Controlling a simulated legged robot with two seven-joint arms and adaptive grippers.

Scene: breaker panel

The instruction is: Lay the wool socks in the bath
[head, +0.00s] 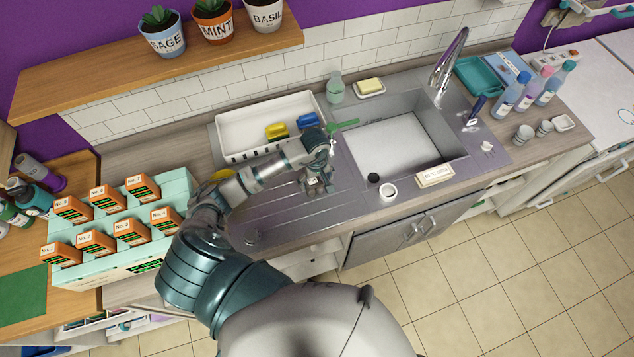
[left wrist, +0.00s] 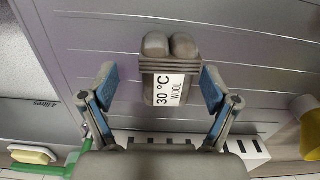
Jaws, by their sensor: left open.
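The wool socks (left wrist: 168,68), a grey-brown folded bundle with a white "30 °C WOOL" label, lie on the grooved steel drainer (left wrist: 250,75). In the left wrist view they sit between and beyond my open left fingertips, with space on both sides. In the head view my left gripper (head: 318,186) is over the drainer, left of the bath, and hides most of the socks. The bath is the steel sink basin (head: 458,166) with a pale, flat liquid surface; its edge with a "4 litres" mark (left wrist: 38,108) shows at left in the left wrist view. My right gripper is not in view.
A white rack (head: 235,125) with yellow and blue blocks stands behind my left arm. A green-handled tool (head: 343,125) lies by the bath's back-left corner. The tap (head: 447,65) rises behind.

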